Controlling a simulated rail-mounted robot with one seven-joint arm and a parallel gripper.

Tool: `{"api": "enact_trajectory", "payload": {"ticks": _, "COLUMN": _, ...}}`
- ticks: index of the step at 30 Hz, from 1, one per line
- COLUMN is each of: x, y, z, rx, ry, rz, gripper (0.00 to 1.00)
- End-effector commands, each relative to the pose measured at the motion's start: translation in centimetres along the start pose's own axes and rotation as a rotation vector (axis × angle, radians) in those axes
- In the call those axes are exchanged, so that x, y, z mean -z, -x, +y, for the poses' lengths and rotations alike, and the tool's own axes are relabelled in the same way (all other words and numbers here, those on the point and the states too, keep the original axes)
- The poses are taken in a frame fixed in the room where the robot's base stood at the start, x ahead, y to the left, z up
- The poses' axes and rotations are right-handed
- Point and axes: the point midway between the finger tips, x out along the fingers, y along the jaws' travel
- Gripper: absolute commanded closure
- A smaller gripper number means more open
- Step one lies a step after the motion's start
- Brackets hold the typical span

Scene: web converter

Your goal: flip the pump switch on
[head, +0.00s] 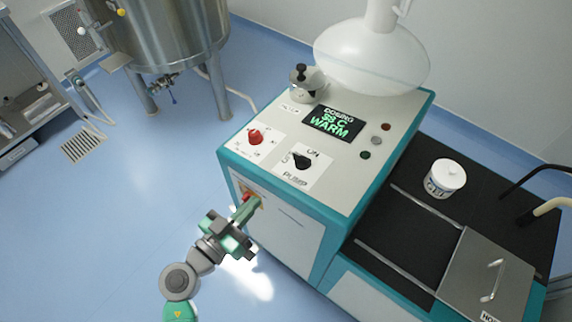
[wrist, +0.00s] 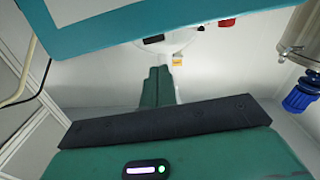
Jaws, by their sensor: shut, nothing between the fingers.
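The pump switch (head: 301,161) is a black rotary knob on a white plate marked ON and PUMP, on the console's sloped top. Its handle looks turned toward the left, away from the ON mark, but it is small. My gripper (head: 254,203) is shut and empty, in front of the console's front face, below and left of the switch and apart from it. In the wrist view the green fingers (wrist: 157,88) are together with nothing between them. A small black part (wrist: 153,39) shows beyond the console edge there; I cannot tell whether it is the switch.
A red knob (head: 255,137) sits left of the switch. A red and yellow fitting (head: 247,195) on the front face is partly behind my gripper. The display (head: 333,124) reads WARM. A round white vessel (head: 372,55) stands at the back. Space above the panel's front is clear.

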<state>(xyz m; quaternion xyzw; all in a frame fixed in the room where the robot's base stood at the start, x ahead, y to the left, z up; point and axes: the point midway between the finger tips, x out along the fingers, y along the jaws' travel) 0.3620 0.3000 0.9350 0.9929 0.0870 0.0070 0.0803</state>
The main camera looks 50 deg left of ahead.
Motion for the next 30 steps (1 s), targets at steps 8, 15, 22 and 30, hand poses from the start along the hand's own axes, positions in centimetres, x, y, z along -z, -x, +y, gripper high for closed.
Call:
{"api": "enact_trajectory", "payload": {"ticks": 8, "x": 0.1, "y": -2.8, "z": 0.1, "rx": -0.003, "ry": 0.000, "rz": 0.001, "gripper": 1.00}}
{"api": "enact_trajectory", "payload": {"ticks": 15, "x": 0.1, "y": -8.1, "z": 0.1, "rx": -0.003, "ry": -0.001, "rz": 0.001, "gripper": 1.00}}
{"api": "enact_trajectory", "payload": {"ticks": 22, "x": 0.1, "y": -12.3, "z": 0.1, "rx": -0.002, "ry": -0.001, "rz": 0.000, "gripper": 1.00}}
{"api": "enact_trajectory", "payload": {"ticks": 30, "x": 0.1, "y": -14.1, "z": 0.1, "rx": -0.001, "ry": 0.000, "rz": 0.000, "gripper": 1.00}}
